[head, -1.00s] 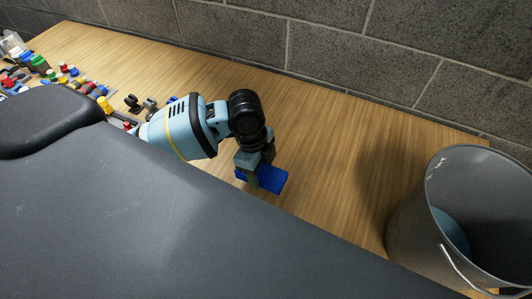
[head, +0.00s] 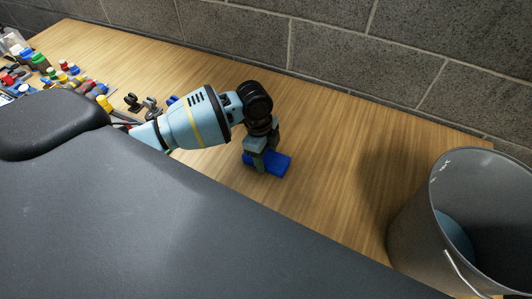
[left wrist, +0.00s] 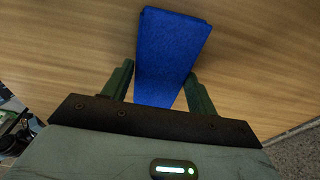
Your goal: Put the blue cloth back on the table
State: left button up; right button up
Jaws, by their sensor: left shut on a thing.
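The blue cloth (head: 279,164) is a flat blue pad at the wooden table's (head: 320,150) surface in the head view. My left gripper (head: 260,163) is over its left part and shut on it. In the left wrist view the blue cloth (left wrist: 172,55) extends out between the two green fingers of my left gripper (left wrist: 161,88), with wood behind it. I cannot tell whether the cloth rests fully on the table or is slightly above it. My right gripper is not in view.
A grey bucket (head: 412,232) with something blue inside stands at the right. Several small coloured parts and bottles (head: 75,80) lie at the far left. A grey block wall (head: 300,45) runs along the back. The table between gripper and bucket is clear.

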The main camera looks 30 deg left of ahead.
pick_arm(q)
jog(key=shift+f, duration=0.15)
jog(key=o, duration=1)
jog(key=shift+o, duration=0.2)
notch_tip(320, 180, up, 12)
jog(key=a+p, duration=0.1)
jog(key=shift+a, duration=0.4)
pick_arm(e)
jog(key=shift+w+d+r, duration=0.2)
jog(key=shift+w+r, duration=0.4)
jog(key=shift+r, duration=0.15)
pick_arm(q)
jog(key=shift+s, duration=0.1)
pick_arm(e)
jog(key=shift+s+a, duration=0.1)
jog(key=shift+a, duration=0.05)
